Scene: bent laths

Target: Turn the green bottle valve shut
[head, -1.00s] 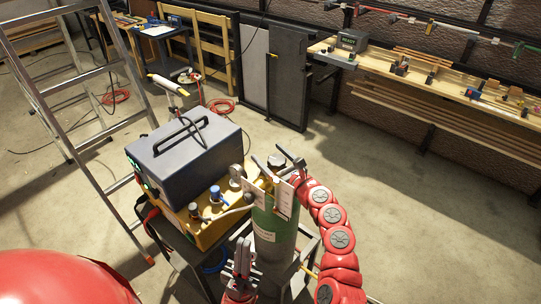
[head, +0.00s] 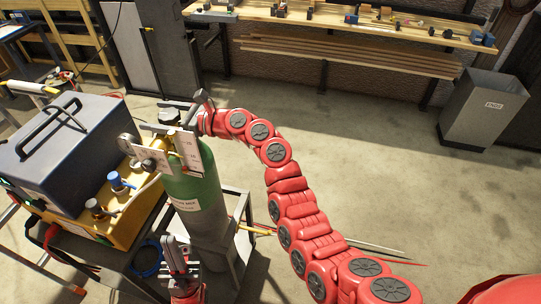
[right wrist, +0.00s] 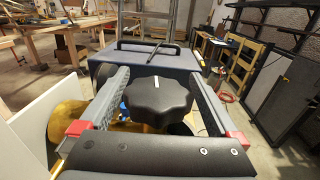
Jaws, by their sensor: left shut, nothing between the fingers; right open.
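The green gas bottle (head: 195,182) stands upright, grey below, with brass fittings (head: 155,155) at its top. Its valve knob is a black lobed handwheel with a white mark, seen from close up in the right wrist view (right wrist: 157,100). My right gripper (head: 180,112) is at the bottle's top. In the right wrist view its two fingers are open, one on each side of the knob; I cannot tell whether they touch it. My left gripper (head: 176,256) is shut and empty, low in front of the bottle.
A dark blue box with a handle (head: 65,140) sits on a yellow unit (head: 120,205) left of the bottle. White marked plates (head: 188,152) stand by the bottle's top. A workbench (head: 340,35) runs along the back and a grey bin (head: 484,110) stands right. The floor between is clear.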

